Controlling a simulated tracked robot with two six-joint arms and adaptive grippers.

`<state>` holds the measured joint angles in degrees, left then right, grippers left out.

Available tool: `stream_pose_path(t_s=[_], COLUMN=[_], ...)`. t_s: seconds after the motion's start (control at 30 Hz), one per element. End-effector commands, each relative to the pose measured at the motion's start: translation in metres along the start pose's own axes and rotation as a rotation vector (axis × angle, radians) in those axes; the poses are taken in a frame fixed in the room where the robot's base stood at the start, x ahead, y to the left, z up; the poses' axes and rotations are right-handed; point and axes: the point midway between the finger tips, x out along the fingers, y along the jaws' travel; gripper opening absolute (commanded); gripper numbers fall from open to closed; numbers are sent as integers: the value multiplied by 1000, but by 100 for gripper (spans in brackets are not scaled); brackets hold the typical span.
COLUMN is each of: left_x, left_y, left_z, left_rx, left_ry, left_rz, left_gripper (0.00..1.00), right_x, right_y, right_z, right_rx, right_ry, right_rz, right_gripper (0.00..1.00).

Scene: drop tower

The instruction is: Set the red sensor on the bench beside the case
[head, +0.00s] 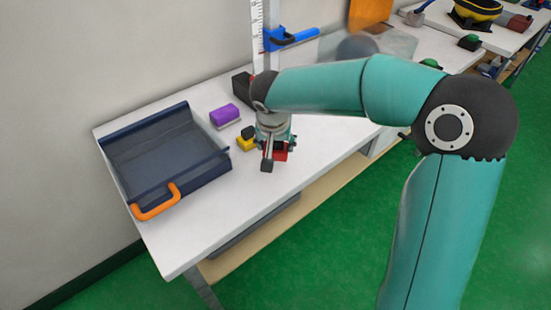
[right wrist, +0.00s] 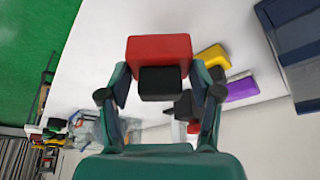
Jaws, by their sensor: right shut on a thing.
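The red sensor (right wrist: 160,50), a red block with a black part, is between the fingers of my right gripper (right wrist: 160,85) in the right wrist view. My right gripper is shut on it. In the head view the right gripper (head: 275,160) points down over the white bench (head: 220,215), and only a bit of the red sensor (head: 281,152) shows behind it. I cannot tell whether the sensor touches the bench. The open dark blue case (head: 205,172) with an orange handle (head: 157,203) is to the left, apart from the gripper. My left gripper is not in view.
A yellow block (head: 244,144) with a black part and a purple block (head: 224,114) lie between the case and my right gripper. A white ruled column (head: 257,40) with a blue arm (head: 295,38) stands behind. Bench in front of the gripper is clear.

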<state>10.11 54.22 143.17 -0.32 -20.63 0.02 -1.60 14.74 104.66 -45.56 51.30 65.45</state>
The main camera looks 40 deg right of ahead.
Motion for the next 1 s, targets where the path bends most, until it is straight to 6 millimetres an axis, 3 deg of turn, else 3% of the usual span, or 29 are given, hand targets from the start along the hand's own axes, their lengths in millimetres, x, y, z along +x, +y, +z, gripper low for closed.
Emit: stream_pose_path(t_s=[0.23,0.47,0.83,0.87,1.0], left_x=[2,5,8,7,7], left_y=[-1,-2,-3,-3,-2], left_z=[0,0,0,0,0], left_rx=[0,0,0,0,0], left_ry=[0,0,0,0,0], left_rz=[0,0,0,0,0], left_gripper=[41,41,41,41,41], right_x=[16,44,49,48,47], right_y=[0,1,0,1,1], right_z=[7,18,20,20,19], right_rx=[-1,-1,1,1,1], right_ry=[0,-1,1,1,1], right_rz=[1,1,-1,-1,0], right_gripper=[25,25,25,67,89])
